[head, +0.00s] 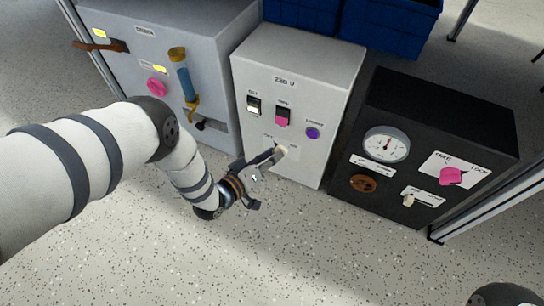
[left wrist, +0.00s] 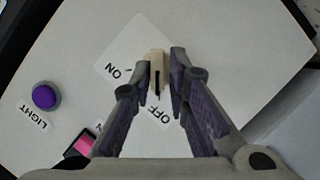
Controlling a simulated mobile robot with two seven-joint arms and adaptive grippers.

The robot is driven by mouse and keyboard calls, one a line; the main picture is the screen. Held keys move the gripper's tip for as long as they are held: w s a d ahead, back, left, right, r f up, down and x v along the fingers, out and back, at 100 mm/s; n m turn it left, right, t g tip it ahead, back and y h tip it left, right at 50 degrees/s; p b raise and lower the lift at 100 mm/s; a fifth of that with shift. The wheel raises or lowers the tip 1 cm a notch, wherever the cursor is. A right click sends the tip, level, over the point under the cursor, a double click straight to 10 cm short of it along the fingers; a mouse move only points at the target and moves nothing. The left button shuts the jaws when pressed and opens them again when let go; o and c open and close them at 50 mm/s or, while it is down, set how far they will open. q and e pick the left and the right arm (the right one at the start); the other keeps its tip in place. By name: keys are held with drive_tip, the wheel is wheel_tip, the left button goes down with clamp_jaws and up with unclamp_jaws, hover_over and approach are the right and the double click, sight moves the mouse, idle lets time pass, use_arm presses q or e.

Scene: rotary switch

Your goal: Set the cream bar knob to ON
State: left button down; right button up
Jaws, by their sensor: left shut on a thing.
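The cream bar knob (head: 281,151) is low on the front of the light grey panel box marked 230 V (head: 304,62). In the left wrist view the cream bar knob (left wrist: 157,62) sits between the two fingers of my left gripper (left wrist: 160,76), which is shut on it. A dark line on the knob points down the picture towards the OFF label (left wrist: 159,115). The ON label (left wrist: 113,72) is to the left of the knob. In the head view my left gripper (head: 269,163) reaches the knob from the lower left and partly covers it. My right gripper is not in view.
Above the knob are a white rocker switch (head: 254,104), a pink rocker switch (head: 282,116) and a purple button (head: 313,133). A black box (head: 455,115) with a gauge stands right. Blue crates (head: 390,28) are behind.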

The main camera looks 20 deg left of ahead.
use_arm(q)
drive_tip(key=shift+w+d+r+m+y, duration=0.1)
drive_tip(key=shift+d+m+y, duration=0.25)
drive_tip(key=shift+m+y, duration=1.35)
drive_tip(key=shift+w+d+r+m+y, duration=0.1)
drive_tip(key=shift+d+m+y, duration=0.2)
drive_tip(key=shift+m+y, duration=1.35)
drive_tip(key=shift+d+m+y, duration=0.35)
drive_tip(key=shift+m+y, duration=0.3)
drive_tip(key=shift+m, duration=2)
drive_tip(key=shift+a+t, duration=0.1)
drive_tip(key=shift+t, duration=0.2)
drive_tip(key=shift+r, duration=0.1)
drive_tip(key=c, duration=1.6)
unclamp_jaws()
drive_tip(key=shift+w, duration=0.1)
drive_tip(key=shift+c, duration=0.2)
drive_tip(key=shift+a+f, duration=0.1)
drive_tip(key=shift+f, duration=0.1)
